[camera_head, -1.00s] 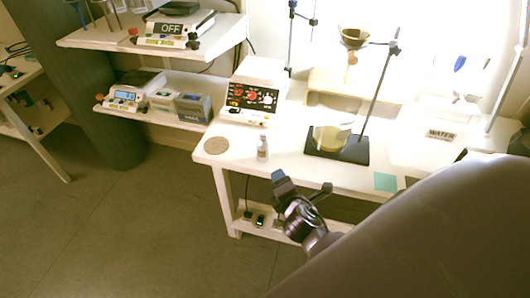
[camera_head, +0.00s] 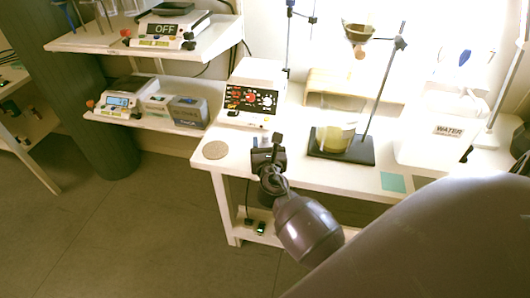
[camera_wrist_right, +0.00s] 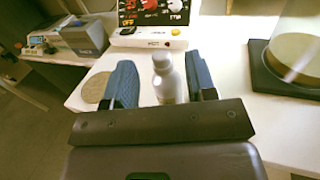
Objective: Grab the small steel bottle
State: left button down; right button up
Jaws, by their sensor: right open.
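The small steel bottle (camera_wrist_right: 165,80) stands upright on the white table in the right wrist view. It is between the two blue fingers of my right gripper (camera_wrist_right: 162,84), closer to the right finger. The fingers are open, with a gap showing on the left side of the bottle; contact on the right side is hard to judge. In the head view my right gripper (camera_head: 268,147) is over the table's front edge and hides most of the bottle. My left gripper is not in view.
A control box (camera_head: 251,93) with red knobs stands behind the bottle. A round cork mat (camera_head: 215,150) lies to the left. A dark stand base (camera_head: 350,158) with a glass vessel (camera_head: 334,138) is to the right. A white water container (camera_head: 440,135) stands farther right.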

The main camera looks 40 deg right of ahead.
jog(key=shift+b+x, duration=0.3)
jog(key=shift+x, duration=2.4)
jog(key=shift+f, duration=0.1)
grip_shut()
